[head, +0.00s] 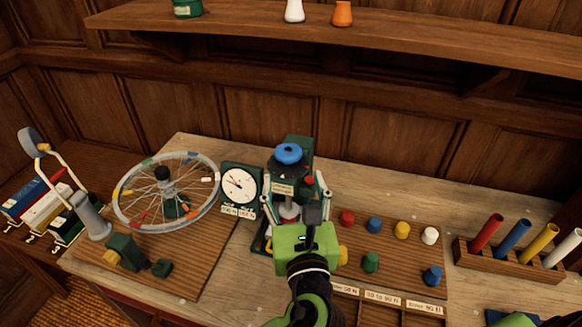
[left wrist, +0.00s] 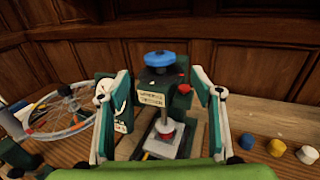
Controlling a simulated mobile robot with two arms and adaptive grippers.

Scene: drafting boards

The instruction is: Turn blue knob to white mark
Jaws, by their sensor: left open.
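The blue knob (head: 288,153) sits on top of a dark green machine (head: 298,146) on the bench. It shows in the left wrist view (left wrist: 165,59) above the machine's label plate, beyond the fingers. My left gripper (head: 295,177) is open and empty. Its two fingers stand apart on either side of the machine's front, on the near side of the knob and apart from it; both fingers show in the left wrist view (left wrist: 160,78). My right gripper is not in view.
A small red knob (head: 309,181) is on the machine's right side. A dial gauge (head: 239,185) and a spoked wheel (head: 167,191) stand to the left. Several coloured pegs, including a red one (head: 347,217), stand to the right, before a rack of coloured tubes (head: 512,262).

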